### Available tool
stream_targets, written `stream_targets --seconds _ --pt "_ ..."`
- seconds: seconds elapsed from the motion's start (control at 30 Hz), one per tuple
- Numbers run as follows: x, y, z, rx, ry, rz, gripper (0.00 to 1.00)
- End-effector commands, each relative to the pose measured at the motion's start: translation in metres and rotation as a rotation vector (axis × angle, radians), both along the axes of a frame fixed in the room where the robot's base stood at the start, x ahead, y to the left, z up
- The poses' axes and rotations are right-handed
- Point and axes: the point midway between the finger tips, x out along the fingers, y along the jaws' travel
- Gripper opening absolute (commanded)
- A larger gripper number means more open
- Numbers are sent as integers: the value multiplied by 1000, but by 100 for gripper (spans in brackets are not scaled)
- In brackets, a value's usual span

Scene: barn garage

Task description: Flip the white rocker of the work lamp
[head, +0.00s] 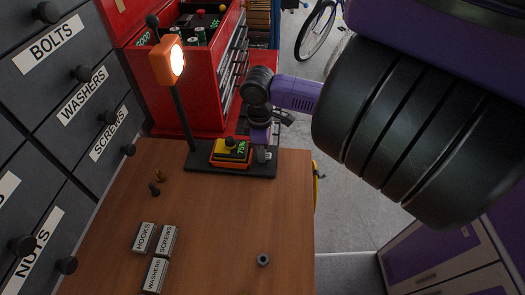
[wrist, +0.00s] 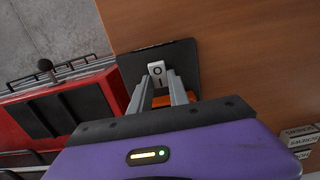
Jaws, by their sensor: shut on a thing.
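The work lamp has an orange head (head: 168,60), which glows, on a dark post above a black base plate (head: 203,160) at the bench's far end. A yellow and orange battery pack (head: 231,152) reading 75% sits on the plate. My gripper (head: 263,156) is lowered at the plate's right end, beside the pack. In the wrist view the white rocker (wrist: 157,71), marked O and I, shows between the tips of my gripper (wrist: 159,78). The two fingers stand a rocker's width apart, shut on it. In the head view my gripper hides the rocker.
A red tool chest (head: 205,80) stands behind the lamp, and dark labelled drawers (head: 60,75) line the left. Several small labelled boxes (head: 155,275) and a nut (head: 263,259) lie on the wooden bench (head: 215,220). The bench middle is clear.

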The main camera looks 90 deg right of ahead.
Motion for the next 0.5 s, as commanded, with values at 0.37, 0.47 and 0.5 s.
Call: stream_targets --seconds 0.37,0.47,0.5 --pt "0 0 0 0 -1 0 44" --pt "0 0 2 0 -2 0 44" --pt "1 0 4 0 -3 0 44"
